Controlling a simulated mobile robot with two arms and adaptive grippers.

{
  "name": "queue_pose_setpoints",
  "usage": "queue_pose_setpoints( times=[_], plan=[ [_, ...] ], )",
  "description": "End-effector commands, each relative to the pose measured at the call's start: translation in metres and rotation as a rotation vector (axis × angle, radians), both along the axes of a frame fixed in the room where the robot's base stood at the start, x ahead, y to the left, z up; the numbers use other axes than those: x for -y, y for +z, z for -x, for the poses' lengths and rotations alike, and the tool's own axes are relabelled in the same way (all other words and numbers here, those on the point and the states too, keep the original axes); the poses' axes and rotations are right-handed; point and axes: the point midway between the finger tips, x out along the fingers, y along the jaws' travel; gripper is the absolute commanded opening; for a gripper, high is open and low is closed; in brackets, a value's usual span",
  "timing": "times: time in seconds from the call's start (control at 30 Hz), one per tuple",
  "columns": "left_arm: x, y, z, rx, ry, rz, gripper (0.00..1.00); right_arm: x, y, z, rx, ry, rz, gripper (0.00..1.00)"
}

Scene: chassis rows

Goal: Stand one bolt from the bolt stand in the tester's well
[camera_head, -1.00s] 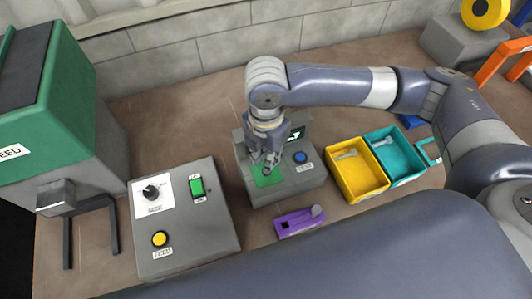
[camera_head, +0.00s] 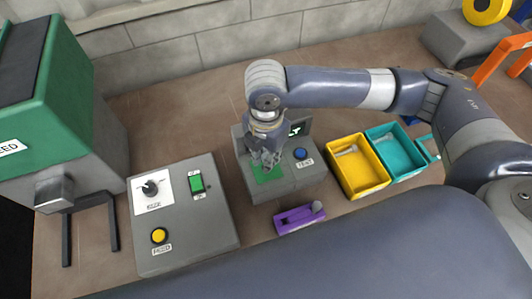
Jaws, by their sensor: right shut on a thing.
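The tester (camera_head: 310,183) is a grey box with a green patch (camera_head: 268,176) on top, a blue button and a small dark screen. My right gripper (camera_head: 268,162) points down over the green patch, shut on a bolt. The fingers hide most of the bolt and the well, so I cannot tell whether the bolt is in the well. The purple bolt stand (camera_head: 297,221) lies in front of the tester, with a dark opening at its left and a grey round-headed bolt (camera_head: 318,207) at its right. My left gripper is not in view.
A yellow bin (camera_head: 372,185) holding a grey bolt (camera_head: 348,150) and a teal bin (camera_head: 408,173) stand right of the tester. A grey control box (camera_head: 190,235) with a knob and buttons and a green feeder (camera_head: 60,120) are at left.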

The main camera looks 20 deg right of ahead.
Motion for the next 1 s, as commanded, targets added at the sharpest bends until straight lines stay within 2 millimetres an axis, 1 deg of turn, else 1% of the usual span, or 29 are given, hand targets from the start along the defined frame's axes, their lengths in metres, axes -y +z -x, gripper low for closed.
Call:
queue_pose_setpoints(
  times=[0.8,0.83,0.87,0.9,1.0],
  plan=[
    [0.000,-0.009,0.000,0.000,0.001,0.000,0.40,0.000,-0.025,0.000,-0.001,0.001,-0.001,0.00],
    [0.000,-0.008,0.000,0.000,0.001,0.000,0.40,0.000,-0.024,0.000,0.000,0.001,0.000,0.24],
    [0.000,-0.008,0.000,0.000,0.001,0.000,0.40,0.000,-0.024,0.000,0.000,0.001,0.000,0.31],
    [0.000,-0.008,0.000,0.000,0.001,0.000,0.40,0.000,-0.024,0.000,0.000,0.001,0.000,0.40],
    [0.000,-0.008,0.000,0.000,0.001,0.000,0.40,0.000,-0.024,0.000,0.000,0.001,0.000,0.41]
  ],
)
